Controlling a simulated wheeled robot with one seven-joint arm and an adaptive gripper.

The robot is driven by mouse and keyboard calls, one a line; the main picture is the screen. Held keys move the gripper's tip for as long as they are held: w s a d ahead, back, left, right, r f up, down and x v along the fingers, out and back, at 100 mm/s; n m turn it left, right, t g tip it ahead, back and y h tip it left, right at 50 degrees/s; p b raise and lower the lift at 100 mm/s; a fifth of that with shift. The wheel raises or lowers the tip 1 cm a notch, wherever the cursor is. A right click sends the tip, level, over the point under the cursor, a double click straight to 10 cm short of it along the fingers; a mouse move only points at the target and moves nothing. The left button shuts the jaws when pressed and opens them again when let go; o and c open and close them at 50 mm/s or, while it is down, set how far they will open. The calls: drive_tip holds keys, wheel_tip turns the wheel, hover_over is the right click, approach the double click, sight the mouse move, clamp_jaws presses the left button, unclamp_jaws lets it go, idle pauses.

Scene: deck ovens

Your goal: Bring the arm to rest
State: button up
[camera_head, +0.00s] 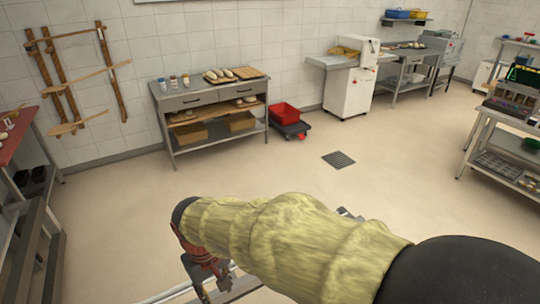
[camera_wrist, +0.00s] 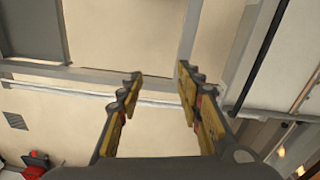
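My arm, in a yellow-green fabric sleeve, reaches across the bottom of the head view toward the left. My gripper (camera_head: 215,292) is at its end, low in that view and partly cut off by the bottom edge. In the wrist view my gripper (camera_wrist: 160,82) has its two yellow and dark fingers apart, with nothing between them. Pale floor and grey metal frame bars show beyond the fingertips. I cannot tell how far the fingers are from the bars.
A grey worktable (camera_head: 182,101) with trays and jars stands at the back wall. A red bin (camera_head: 285,113) sits beside it. A red-topped bench (camera_head: 14,134) is at the left, a rack (camera_head: 500,120) at the right. The middle floor is clear around a drain grate (camera_head: 338,160).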

drive_tip(key=s+d+r+m+t, duration=0.1)
drive_tip(key=s+d+r+m, duration=0.1)
drive_tip(key=d, duration=0.9)
drive_tip(key=s+d+r+m+t, duration=0.2)
drive_tip(key=d+r, duration=0.4)
drive_tip(key=d, duration=0.6)
drive_tip(key=s+d+r+m+t, duration=0.2)
drive_tip(key=s+d+r+m, duration=0.2)
drive_tip(key=d, duration=0.8)
drive_tip(key=shift+r+m, duration=0.15)
drive_tip(key=shift+m, duration=0.25)
drive_tip(key=shift+a, duration=0.15)
drive_tip(key=shift+c, duration=0.8)
